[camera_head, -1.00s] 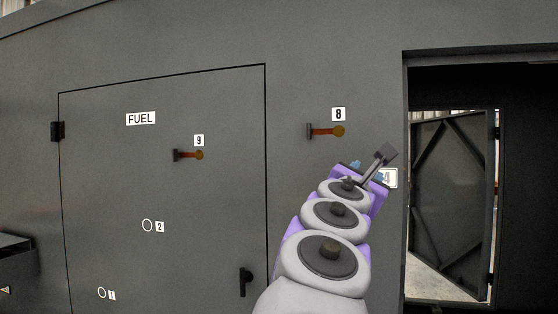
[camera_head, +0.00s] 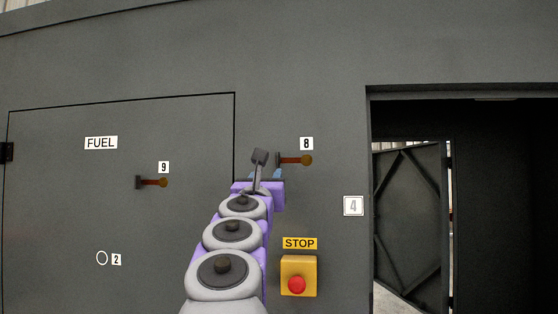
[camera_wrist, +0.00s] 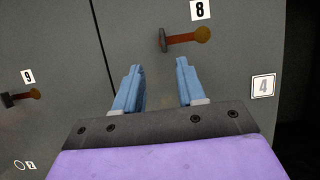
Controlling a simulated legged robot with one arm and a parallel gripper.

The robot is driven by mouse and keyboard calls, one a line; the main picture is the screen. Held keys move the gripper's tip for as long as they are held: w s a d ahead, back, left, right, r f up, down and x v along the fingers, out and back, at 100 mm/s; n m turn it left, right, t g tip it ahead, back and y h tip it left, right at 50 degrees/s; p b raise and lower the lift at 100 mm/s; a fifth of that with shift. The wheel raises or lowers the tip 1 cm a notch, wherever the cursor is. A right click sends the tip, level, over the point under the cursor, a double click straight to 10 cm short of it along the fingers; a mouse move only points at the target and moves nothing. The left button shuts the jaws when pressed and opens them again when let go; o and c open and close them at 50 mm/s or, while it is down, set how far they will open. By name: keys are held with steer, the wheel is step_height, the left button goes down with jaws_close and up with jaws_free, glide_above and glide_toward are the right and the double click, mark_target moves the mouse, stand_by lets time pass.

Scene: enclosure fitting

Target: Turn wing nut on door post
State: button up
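The wing nut (camera_head: 295,160) on the post beside the fuel door is an orange-brown bar with a round end on a dark mount, under label 8. It points to the right, roughly level. It also shows at the top of the wrist view (camera_wrist: 186,39). My gripper (camera_wrist: 158,65) has its two blue fingers spread with nothing between them. In the wrist view the wing nut is beyond and above the fingertips, apart from them in the picture. In the head view my gripper (camera_head: 266,174) partly covers the area just left of and below the mount.
A similar orange bar (camera_head: 154,183) by label 9 is on the fuel door (camera_head: 60,220). A yellow stop box (camera_head: 298,275) with a red button sits below my gripper's right side. Label 4 (camera_head: 353,206) is near the doorway edge. The doorway with its open door (camera_head: 410,220) is at right.

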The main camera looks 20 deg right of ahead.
mark_target(277, 160)
steer(key=p+x, duration=0.2)
steer(key=x, duration=0.4)
steer(key=d+p+x, duration=0.1)
steer(key=p+x, duration=0.2)
steer(key=x, duration=0.3)
steer(key=shift+s+f, duration=0.15)
steer(key=shift+f, duration=0.05)
steer(key=shift+s+d, duration=0.15)
steer(key=shift+a, duration=0.2)
steer(key=shift+a+r, duration=0.1)
steer(key=shift+a, duration=0.4)
steer(key=c, duration=0.6)
steer(key=shift+d, duration=0.15)
jaws_close()
